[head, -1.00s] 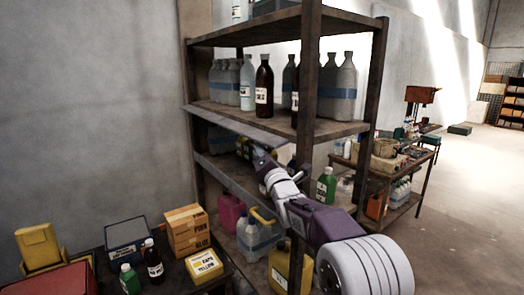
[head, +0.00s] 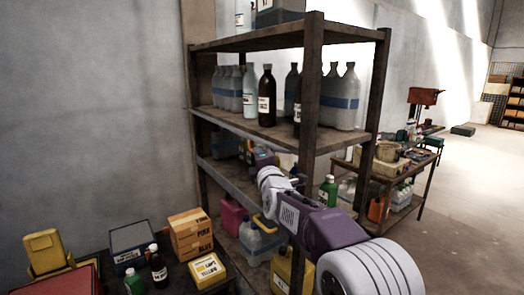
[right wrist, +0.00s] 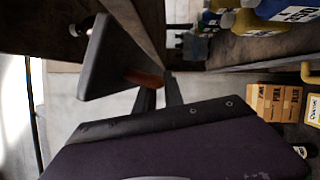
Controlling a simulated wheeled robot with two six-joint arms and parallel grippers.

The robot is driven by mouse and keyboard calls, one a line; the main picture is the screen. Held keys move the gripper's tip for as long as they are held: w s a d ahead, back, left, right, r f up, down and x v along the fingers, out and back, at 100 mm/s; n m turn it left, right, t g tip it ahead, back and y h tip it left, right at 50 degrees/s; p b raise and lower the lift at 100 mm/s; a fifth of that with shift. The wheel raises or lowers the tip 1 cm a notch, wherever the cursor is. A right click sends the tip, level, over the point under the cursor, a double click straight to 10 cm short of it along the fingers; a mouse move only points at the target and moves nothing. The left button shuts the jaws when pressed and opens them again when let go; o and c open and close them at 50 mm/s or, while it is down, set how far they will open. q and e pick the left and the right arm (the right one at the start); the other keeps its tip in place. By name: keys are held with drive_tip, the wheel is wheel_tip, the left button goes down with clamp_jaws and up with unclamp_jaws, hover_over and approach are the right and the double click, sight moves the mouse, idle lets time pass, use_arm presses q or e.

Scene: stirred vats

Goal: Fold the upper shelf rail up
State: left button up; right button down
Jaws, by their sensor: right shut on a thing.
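The upper shelf rail (head: 240,131) is a long grey strip along the front edge of the rack's middle shelf, below the bottles. It looks nearly upright against the edge. My right gripper reaches it from the right; its fingertips are hidden behind my forearm and wrist in the head view. In the right wrist view my right gripper (right wrist: 158,92) is shut on a small orange-brown part beside a dark plate, which I take to be the rail (right wrist: 112,55). A second rail (head: 225,178) runs along the shelf below. My left gripper is not in view.
Bottles (head: 265,95) stand on the shelf just above the rail. The rack's front post (head: 309,100) is close to my right arm. A table with boxes (head: 190,233) and small bottles is at the lower left. Jugs (head: 258,240) stand below.

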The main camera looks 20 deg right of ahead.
sight(259, 142)
drive_tip(key=r+m+g+p, duration=0.1)
drive_tip(key=m+p, duration=0.1)
drive_tip(key=p, duration=0.1)
drive_tip(key=r+m+p, duration=0.2)
drive_tip(key=p, duration=0.1)
drive_tip(key=r+m+g+p, duration=0.1)
drive_tip(key=m+p, duration=0.1)
drive_tip(key=p, duration=0.1)
drive_tip(key=shift+a+r+g+y+p, duration=0.2)
drive_tip(key=shift+g+y+p, duration=0.1)
drive_tip(key=shift+y+p, duration=0.1)
drive_tip(key=shift+m+b, duration=0.4)
drive_tip(key=shift+m, duration=0.2)
drive_tip(key=m+b, duration=0.1)
drive_tip(key=b, duration=0.1)
drive_tip(key=r+m+g+y+b, duration=0.1)
drive_tip(key=b, duration=0.1)
drive_tip(key=shift+d+r, duration=0.1)
drive_tip(key=shift+d, duration=0.25)
drive_tip(key=shift+w+d+r+m+g, duration=0.15)
drive_tip(key=shift+r+m+g, duration=0.25)
drive_tip(key=shift+m, duration=0.2)
drive_tip(key=shift+d+r+m+y+p, duration=0.15)
drive_tip(key=shift+d+m+y+p, duration=0.05)
drive_tip(key=shift+m+y+p, duration=0.25)
drive_tip(key=shift+g, duration=0.3)
drive_tip(key=c, duration=1.7)
unclamp_jaws()
drive_tip(key=shift+c, duration=0.2)
